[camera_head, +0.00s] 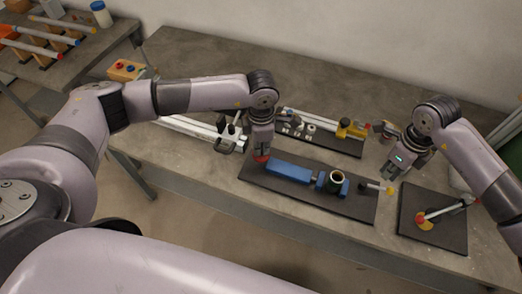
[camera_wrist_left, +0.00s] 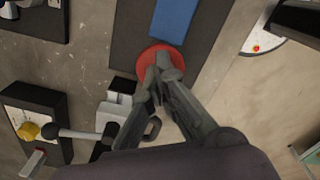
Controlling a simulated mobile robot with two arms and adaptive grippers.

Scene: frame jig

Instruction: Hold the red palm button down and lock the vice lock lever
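The red palm button (camera_head: 261,158) is at the left end of a dark plate (camera_head: 352,206). The left wrist view shows it as a red disc (camera_wrist_left: 143,62). My left gripper (camera_head: 261,152) points down at it, with its fingertips (camera_wrist_left: 160,68) together over the disc; contact is not clear. A lever (camera_head: 372,186) with a yellow end sticks out at the plate's right end, seemingly the vice lock lever. My right gripper (camera_head: 389,172) is just above it, apart; its finger opening is unclear.
Behind the vice stand a plate with a yellow clamp (camera_head: 352,129) and a white rail (camera_head: 188,127) with a grey clamp. The table's front edge is bare.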

